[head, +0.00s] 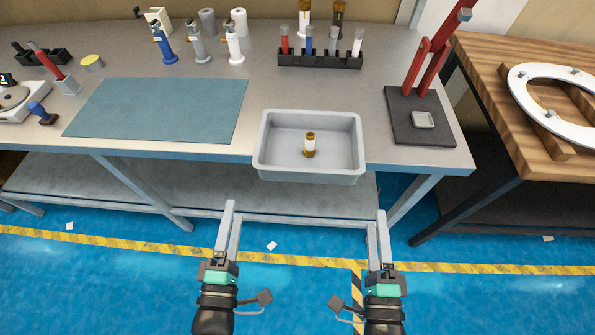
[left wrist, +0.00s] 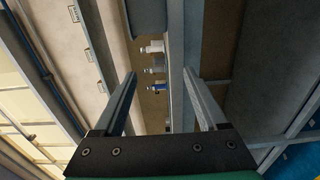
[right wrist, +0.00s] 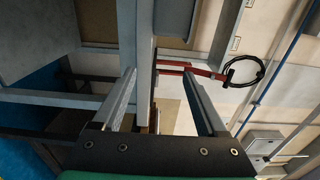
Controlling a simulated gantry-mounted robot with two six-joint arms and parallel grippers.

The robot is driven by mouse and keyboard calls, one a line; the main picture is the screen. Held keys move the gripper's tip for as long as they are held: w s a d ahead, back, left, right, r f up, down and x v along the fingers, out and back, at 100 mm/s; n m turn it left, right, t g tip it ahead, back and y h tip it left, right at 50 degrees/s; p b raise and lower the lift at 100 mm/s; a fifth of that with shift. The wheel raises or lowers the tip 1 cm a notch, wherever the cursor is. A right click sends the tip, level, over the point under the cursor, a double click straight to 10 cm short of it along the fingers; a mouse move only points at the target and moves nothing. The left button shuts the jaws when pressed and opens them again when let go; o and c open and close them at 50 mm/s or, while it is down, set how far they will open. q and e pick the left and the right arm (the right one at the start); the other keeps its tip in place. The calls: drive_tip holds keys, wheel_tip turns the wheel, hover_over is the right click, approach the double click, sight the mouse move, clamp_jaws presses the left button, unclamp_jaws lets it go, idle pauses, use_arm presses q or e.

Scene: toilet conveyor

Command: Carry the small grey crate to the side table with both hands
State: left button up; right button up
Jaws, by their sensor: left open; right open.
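The small grey crate (head: 270,165) sits at the front edge of the grey workbench in the head view, with its front overhanging the edge. A small white and brown bottle (head: 310,146) stands inside it. My left gripper (head: 231,225) is open and empty, in front of the bench and below the crate's left end. My right gripper (head: 377,232) is open and empty, in front of the crate's right end. Both are apart from the crate. The side table (head: 500,80) with a wooden top stands at the right.
A white toilet seat (head: 520,95) lies on wooden strips on the side table. A red stand on a dark base (head: 405,125) is right of the crate. A blue-grey mat (head: 155,110) lies left of it. A tube rack (head: 320,60) stands behind.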

sight(259, 166)
use_arm(q)
drive_tip(key=w, duration=0.4)
drive_tip(key=w+d, duration=0.1)
drive_tip(key=w, duration=0.4)
drive_tip(key=w+d, duration=0.1)
drive_tip(key=w, duration=0.4)
drive_tip(key=shift+w+d+f, duration=0.1)
drive_tip(key=shift+d+f, duration=0.05)
drive_tip(key=shift+f, duration=0.25)
use_arm(e)
drive_tip(key=w, duration=0.4)
drive_tip(key=w+a, duration=0.1)
drive_tip(key=w, duration=0.9)
drive_tip(key=shift+w+a+f, duration=0.1)
drive_tip(key=shift+a+f, duration=0.3)
use_arm(q)
drive_tip(key=shift+d, duration=0.4)
use_arm(e)
drive_tip(key=shift+a, duration=0.45)
